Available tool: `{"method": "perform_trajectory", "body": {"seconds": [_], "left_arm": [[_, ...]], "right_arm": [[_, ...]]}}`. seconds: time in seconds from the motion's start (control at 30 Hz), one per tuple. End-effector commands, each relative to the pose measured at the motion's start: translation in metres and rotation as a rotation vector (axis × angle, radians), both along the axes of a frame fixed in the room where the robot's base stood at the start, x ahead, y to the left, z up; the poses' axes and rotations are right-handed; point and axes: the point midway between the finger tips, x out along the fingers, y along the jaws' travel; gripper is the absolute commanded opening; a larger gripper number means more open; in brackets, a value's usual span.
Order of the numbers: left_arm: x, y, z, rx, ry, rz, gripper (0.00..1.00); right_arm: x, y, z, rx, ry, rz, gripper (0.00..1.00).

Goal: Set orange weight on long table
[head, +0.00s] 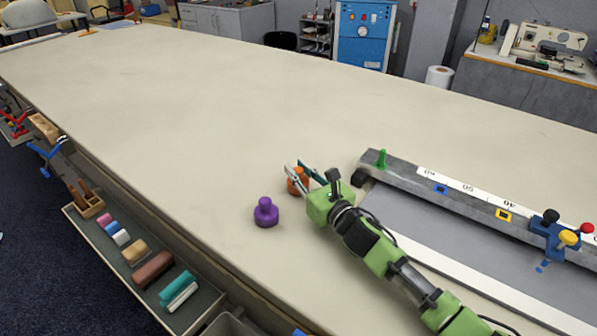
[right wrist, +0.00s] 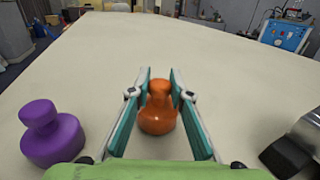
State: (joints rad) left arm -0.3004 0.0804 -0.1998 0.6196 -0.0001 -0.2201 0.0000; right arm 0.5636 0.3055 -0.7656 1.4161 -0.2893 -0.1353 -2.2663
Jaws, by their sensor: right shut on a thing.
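The orange weight (right wrist: 157,116) stands upright on the long table, between the fingers of my right gripper (right wrist: 160,82). In the head view the orange weight (head: 297,182) is partly hidden by the right gripper (head: 300,172). The fingers are shut on its narrow upper part. Its base appears to rest on the cloth, though a small gap could not be told. The long table (head: 180,100) has a pale cloth top. My left gripper is in neither view.
A purple weight (head: 265,212) stands just left of the orange one, and also shows in the right wrist view (right wrist: 52,135). A grey rail with a scale (head: 450,188) lies to the right. The table's far and left parts are clear. A tool shelf (head: 130,262) runs below the near edge.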

Motion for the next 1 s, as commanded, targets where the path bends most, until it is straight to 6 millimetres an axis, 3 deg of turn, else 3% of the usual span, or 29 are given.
{"method": "perform_trajectory", "body": {"seconds": [0.43,0.47,0.5,0.9,1.0], "left_arm": [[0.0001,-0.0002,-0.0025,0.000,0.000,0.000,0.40],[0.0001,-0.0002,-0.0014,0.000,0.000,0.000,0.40],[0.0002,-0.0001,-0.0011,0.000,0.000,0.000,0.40],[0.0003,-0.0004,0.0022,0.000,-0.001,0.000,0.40],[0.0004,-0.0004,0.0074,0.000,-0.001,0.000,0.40]], "right_arm": [[0.0006,0.0006,-0.0025,0.005,-0.011,0.002,0.00],[0.0004,-0.0002,-0.0056,0.001,-0.004,0.000,0.27],[0.0003,-0.0002,-0.0055,0.001,-0.004,0.000,0.36],[0.0004,-0.0003,-0.0016,0.001,-0.004,0.000,0.36],[-0.0086,-0.0065,-0.0027,0.000,-0.001,-0.001,0.36]]}}
